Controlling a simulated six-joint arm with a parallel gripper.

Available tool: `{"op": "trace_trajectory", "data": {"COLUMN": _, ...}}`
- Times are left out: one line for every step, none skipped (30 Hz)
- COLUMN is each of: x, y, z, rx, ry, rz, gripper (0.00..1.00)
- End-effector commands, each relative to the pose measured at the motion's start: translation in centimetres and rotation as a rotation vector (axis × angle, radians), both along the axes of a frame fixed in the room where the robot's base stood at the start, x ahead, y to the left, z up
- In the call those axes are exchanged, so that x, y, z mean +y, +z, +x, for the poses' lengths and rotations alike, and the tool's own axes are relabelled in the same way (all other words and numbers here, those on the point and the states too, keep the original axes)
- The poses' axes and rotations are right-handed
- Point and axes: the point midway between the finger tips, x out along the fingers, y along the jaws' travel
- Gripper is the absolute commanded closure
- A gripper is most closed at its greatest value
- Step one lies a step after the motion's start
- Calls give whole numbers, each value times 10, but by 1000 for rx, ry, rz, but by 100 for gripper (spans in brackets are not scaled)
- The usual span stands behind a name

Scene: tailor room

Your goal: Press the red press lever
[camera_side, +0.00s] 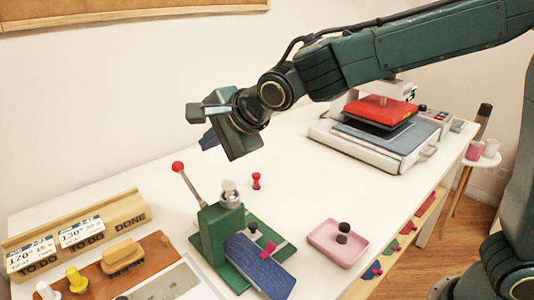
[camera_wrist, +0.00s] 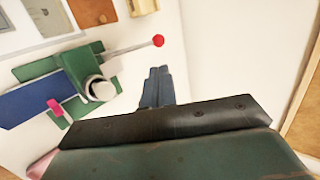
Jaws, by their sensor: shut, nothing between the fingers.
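The press lever (camera_side: 188,185) is a thin metal rod with a red ball (camera_side: 178,167) at its tip. It rises tilted to the upper left from a green press (camera_side: 215,225) with a silver cap. In the wrist view the red ball (camera_wrist: 158,41) is at the upper middle, and the green press (camera_wrist: 78,75) is to its left. My gripper (camera_side: 208,139) is shut and empty. It hangs above the table, up and to the right of the red ball and apart from it. Its blue-grey fingers also show in the wrist view (camera_wrist: 157,86), below the ball.
Dark blue fabric (camera_side: 258,262) with a pink clip lies on the press base. A small red peg (camera_side: 256,181) stands behind. A pink tray (camera_side: 337,240) is to the right, a heat press (camera_side: 375,135) farther back. A wooden card rack (camera_side: 110,215) and brush (camera_side: 123,256) are at left.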

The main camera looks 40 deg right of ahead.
Motion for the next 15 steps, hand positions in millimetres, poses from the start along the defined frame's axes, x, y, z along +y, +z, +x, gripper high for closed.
{"op": "trace_trajectory", "data": {"x": 0, "y": -5, "z": 5, "rx": 2, "ry": -1, "rz": -2, "gripper": 100}}
{"op": "trace_trajectory", "data": {"x": 1, "y": -7, "z": 8, "rx": 3, "ry": -2, "rz": -1, "gripper": 100}}
{"op": "trace_trajectory", "data": {"x": 2, "y": -10, "z": 11, "rx": 3, "ry": 0, "rz": -1, "gripper": 100}}
{"op": "trace_trajectory", "data": {"x": 2, "y": -13, "z": 14, "rx": 3, "ry": 0, "rz": -1, "gripper": 100}}
{"op": "trace_trajectory", "data": {"x": 3, "y": -15, "z": 17, "rx": 3, "ry": 0, "rz": -1, "gripper": 100}}
{"op": "trace_trajectory", "data": {"x": 4, "y": -18, "z": 21, "rx": 3, "ry": 0, "rz": -1, "gripper": 100}}
{"op": "trace_trajectory", "data": {"x": 4, "y": -21, "z": 24, "rx": 3, "ry": 0, "rz": -1, "gripper": 100}}
{"op": "trace_trajectory", "data": {"x": 5, "y": -23, "z": 27, "rx": 2, "ry": -1, "rz": -1, "gripper": 100}}
{"op": "trace_trajectory", "data": {"x": 5, "y": -27, "z": 31, "rx": 3, "ry": -1, "rz": -2, "gripper": 100}}
{"op": "trace_trajectory", "data": {"x": 6, "y": -29, "z": 34, "rx": 3, "ry": -1, "rz": -2, "gripper": 100}}
{"op": "trace_trajectory", "data": {"x": 6, "y": -31, "z": 37, "rx": 2, "ry": -1, "rz": -2, "gripper": 100}}
{"op": "trace_trajectory", "data": {"x": 7, "y": -35, "z": 41, "rx": 2, "ry": -1, "rz": 0, "gripper": 100}}
{"op": "trace_trajectory", "data": {"x": 8, "y": -37, "z": 44, "rx": 2, "ry": -1, "rz": -1, "gripper": 100}}
{"op": "trace_trajectory", "data": {"x": 8, "y": -40, "z": 46, "rx": 2, "ry": -1, "rz": -1, "gripper": 100}}
{"op": "trace_trajectory", "data": {"x": 9, "y": -43, "z": 50, "rx": 3, "ry": 0, "rz": -1, "gripper": 100}}
